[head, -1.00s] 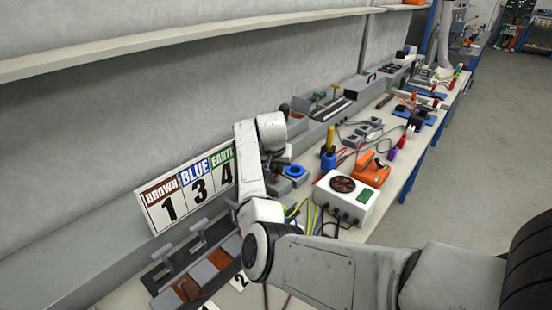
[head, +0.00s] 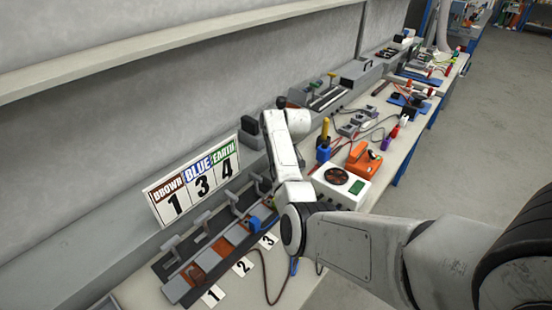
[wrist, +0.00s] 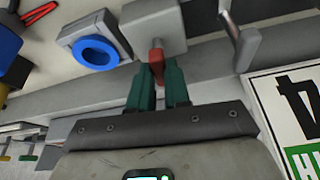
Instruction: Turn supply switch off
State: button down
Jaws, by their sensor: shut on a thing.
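In the wrist view, my gripper (wrist: 157,80) has its two green fingers closed around a small red switch handle (wrist: 156,55). The handle sticks out of a light grey switch box (wrist: 153,27) at the top middle. The fingers hide the handle's lower part. I cannot read any on or off marking. In the head view my arm reaches over the bench, and the fingers and the red handle are hidden behind it.
A grey box with a blue ring (wrist: 95,52) sits beside the switch. A number sign (head: 192,180) leans at the wall, and number cards (head: 242,266) lie by a row of lever switches (head: 213,237). A white meter box (head: 341,186) stands right of my arm.

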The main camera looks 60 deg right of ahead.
jog(key=shift+d+r+n, duration=0.1)
jog(key=shift+r+n, duration=0.05)
jog(key=shift+n, duration=0.45)
jog(key=shift+n+y, duration=0.3)
jog(key=shift+w, duration=0.1)
jog(key=c, duration=1.1)
grip_release()
jog(key=v, duration=1)
jog(key=shift+s+r+b, duration=0.25)
jog(key=shift+s+b, duration=0.05)
jog(key=shift+b, duration=0.05)
